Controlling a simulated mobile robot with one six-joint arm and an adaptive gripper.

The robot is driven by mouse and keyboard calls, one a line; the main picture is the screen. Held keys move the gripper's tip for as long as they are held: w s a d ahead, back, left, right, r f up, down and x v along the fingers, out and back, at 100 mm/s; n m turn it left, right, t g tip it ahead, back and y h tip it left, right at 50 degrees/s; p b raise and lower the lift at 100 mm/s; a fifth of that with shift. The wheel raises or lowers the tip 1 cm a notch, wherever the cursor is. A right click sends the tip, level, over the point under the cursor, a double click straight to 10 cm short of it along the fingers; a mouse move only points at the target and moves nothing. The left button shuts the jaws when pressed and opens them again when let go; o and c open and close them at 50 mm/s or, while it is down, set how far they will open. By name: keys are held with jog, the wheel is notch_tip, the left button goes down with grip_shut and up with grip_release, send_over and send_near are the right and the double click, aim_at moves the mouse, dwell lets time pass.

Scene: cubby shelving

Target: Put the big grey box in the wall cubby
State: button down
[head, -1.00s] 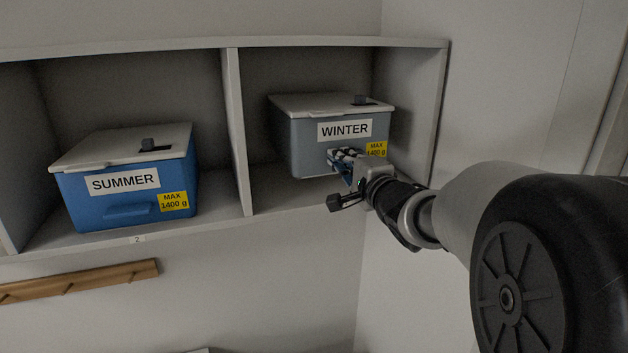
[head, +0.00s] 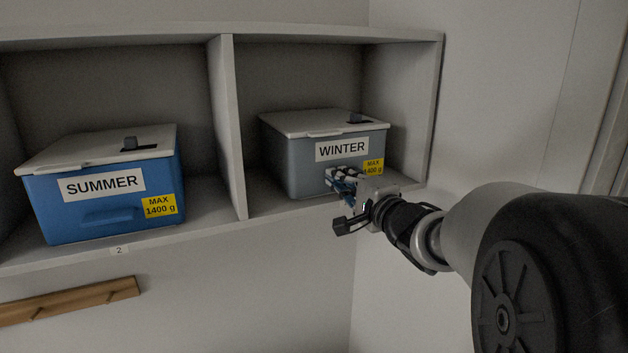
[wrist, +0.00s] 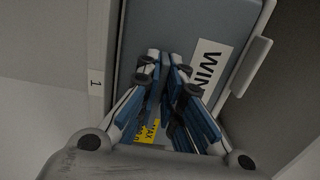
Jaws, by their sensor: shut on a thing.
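The big grey box (head: 300,158), with a white lid and a "WINTER" label, is in the right-hand compartment of the wall cubby (head: 228,130). Its base looks at or very near the shelf floor; I cannot tell whether it touches. My gripper (head: 338,180) is at the box's front, below the label, and shut on its front handle, which the fingers hide. In the wrist view, the blue-padded fingers (wrist: 167,85) are close together against the grey box front (wrist: 195,25), beside the label.
A blue box (head: 110,195) labelled "SUMMER" stands in the left compartment, past the divider. A side wall closes the cubby on the right. A wooden peg rail (head: 70,299) is on the wall below. Some free room shows beside and above the grey box.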

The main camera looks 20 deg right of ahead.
jog(key=c, duration=2.2)
grip_release()
jog(key=shift+w+a+f, duration=0.1)
jog(key=shift+a+f, duration=0.15)
jog(key=shift+o, duration=0.7)
jog(key=shift+w+a, duration=0.1)
jog(key=o, duration=0.3)
jog(key=shift+d, duration=0.2)
jog(key=shift+a, duration=0.1)
jog(key=shift+r, duration=0.3)
jog(key=s, duration=1.2)
jog(key=shift+d+f, duration=0.25)
jog(key=shift+d, duration=0.15)
